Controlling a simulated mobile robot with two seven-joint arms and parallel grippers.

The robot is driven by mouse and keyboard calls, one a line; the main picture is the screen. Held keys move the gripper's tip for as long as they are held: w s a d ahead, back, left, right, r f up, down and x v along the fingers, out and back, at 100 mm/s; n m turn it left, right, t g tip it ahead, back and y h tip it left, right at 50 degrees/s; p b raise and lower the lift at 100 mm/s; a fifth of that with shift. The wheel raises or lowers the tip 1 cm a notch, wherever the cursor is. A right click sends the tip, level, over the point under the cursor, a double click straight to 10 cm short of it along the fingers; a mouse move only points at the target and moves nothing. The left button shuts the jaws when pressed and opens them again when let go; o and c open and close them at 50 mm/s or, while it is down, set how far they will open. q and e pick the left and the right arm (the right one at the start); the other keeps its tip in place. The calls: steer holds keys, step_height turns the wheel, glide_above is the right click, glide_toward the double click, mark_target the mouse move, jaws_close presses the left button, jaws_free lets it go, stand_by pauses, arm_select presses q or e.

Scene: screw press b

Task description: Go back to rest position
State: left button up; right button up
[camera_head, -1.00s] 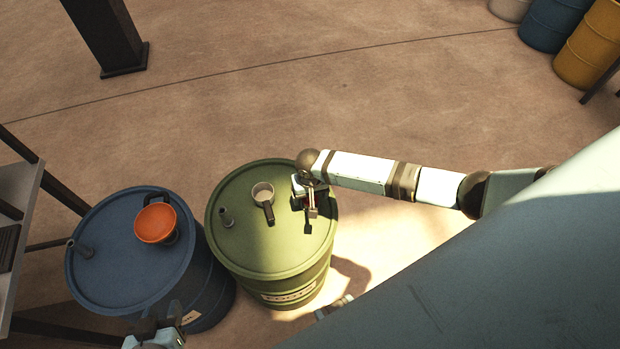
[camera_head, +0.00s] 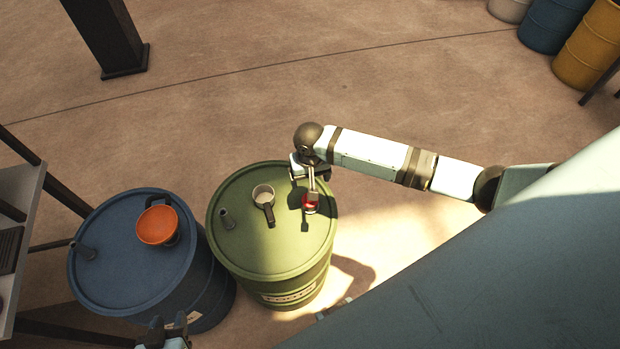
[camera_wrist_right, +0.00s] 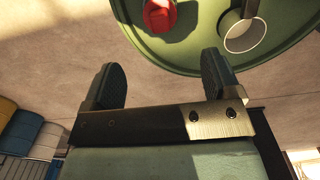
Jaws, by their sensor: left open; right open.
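My right gripper (camera_head: 311,172) is over the far right part of the green drum's top (camera_head: 250,240); the right wrist view shows its two dark fingers (camera_wrist_right: 165,85) wide apart with nothing between them. A red object (camera_head: 309,204) is on the drum top just in front of it, apart from the fingers in the wrist view (camera_wrist_right: 160,15). My left gripper (camera_head: 165,335) is only partly in view at the bottom edge of the head view, in front of the blue drum. Its fingers point up and look empty.
An orange funnel (camera_head: 156,224) is on the blue drum (camera_head: 120,275). A shelf (camera_head: 25,205) stands at left, a dark post (camera_head: 105,35) behind.

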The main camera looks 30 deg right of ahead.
steer(key=shift+r, duration=1.5)
steer(key=s+a+n+t+y+p, duration=0.3)
steer(key=s+a+t+y+p, duration=0.15)
steer(key=s+a, duration=0.45)
steer(key=s+d+r+n+t+h+p, duration=0.1)
steer(key=s+d+r+n+t+p, duration=0.2)
steer(key=s+r+t, duration=0.3)
steer(key=s+d+r+p, duration=0.1)
steer(key=s, duration=0.2)
steer(key=shift+s, duration=0.3)
steer(key=shift+t, duration=0.25)
